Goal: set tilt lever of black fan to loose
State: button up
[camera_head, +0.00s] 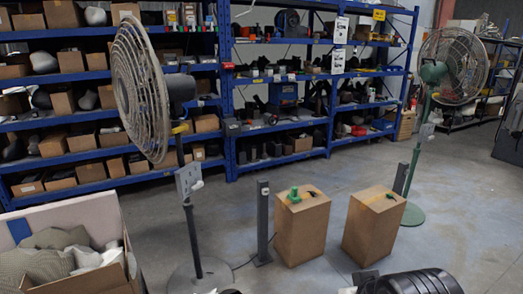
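The black fan (177,88) stands at the left on a thin dark pole with a round base (200,277). Its large round grille (140,88) faces left and is seen nearly edge-on. A small yellow part (181,128) sits below the motor housing, where the head meets the pole; it may be the tilt lever, but its setting is too small to tell. A grey control box (188,179) is fixed lower on the pole.
A green fan (433,72) stands at the right. Two cardboard boxes (302,228) (374,226) and a grey post (263,222) stand between the fans. An open carton (128,255) is at front left. Blue shelves (228,95) line the back. A dark ribbed object is at bottom right.

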aim_at(184, 126)
jog(key=i+l, duration=0.3)
jog(key=i+l+u, duration=0.1)
jog(key=i+l, duration=0.2)
jog(key=l, duration=0.2)
jog(key=i+l, duration=0.3)
jog(key=l, duration=0.15)
jog(key=i+l, duration=0.25)
jog(key=l, duration=0.15)
jog(key=i+l+u, duration=0.1)
jog(key=i+l, duration=0.2)
jog(key=l, duration=0.15)
jog(key=u, duration=1.5)
jog(key=i+l, duration=0.3)
jog(key=i, duration=0.2)
jog(key=i+l+u, duration=0.1)
jog(key=i+l, duration=0.15)
jog(key=i, duration=0.25)
jog(key=i+l, duration=0.35)
jog(key=i, duration=0.15)
